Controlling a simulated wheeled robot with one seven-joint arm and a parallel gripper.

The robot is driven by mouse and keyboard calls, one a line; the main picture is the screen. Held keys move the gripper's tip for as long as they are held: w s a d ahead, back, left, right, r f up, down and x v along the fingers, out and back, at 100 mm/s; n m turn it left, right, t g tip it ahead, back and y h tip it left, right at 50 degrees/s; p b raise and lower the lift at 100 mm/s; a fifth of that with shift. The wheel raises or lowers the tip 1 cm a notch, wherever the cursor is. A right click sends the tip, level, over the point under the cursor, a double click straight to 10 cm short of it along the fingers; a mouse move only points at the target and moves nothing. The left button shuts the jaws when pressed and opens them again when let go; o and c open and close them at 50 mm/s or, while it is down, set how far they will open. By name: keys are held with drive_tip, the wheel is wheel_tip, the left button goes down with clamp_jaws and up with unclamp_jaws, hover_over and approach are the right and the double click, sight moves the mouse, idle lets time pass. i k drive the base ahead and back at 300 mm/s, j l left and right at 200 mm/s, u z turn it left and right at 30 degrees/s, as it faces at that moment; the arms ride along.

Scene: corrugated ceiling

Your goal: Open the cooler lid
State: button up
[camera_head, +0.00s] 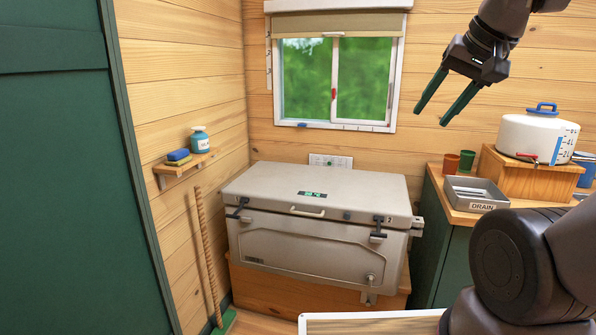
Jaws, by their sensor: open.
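The cooler (300,255) is a large grey-beige chest standing on a wooden base in the corner below the window. Its lid (320,188) looks closed, flat on the body. A pale handle (307,212) sits at the middle of the lid's front edge. A dark latch (238,208) is on the left of the front and another dark latch (378,230) on the right. My gripper (428,107) is open and empty, high at the upper right, in front of the wall right of the window and well apart from the cooler.
A counter at right holds a grey tray marked DRAIN (474,193), two cups and a white water container (530,135) on a wooden box. A green door (75,180) fills the far left.

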sight(328, 192)
drive_tip(key=i+l+u, duration=0.65)
drive_tip(key=i+l, duration=0.1)
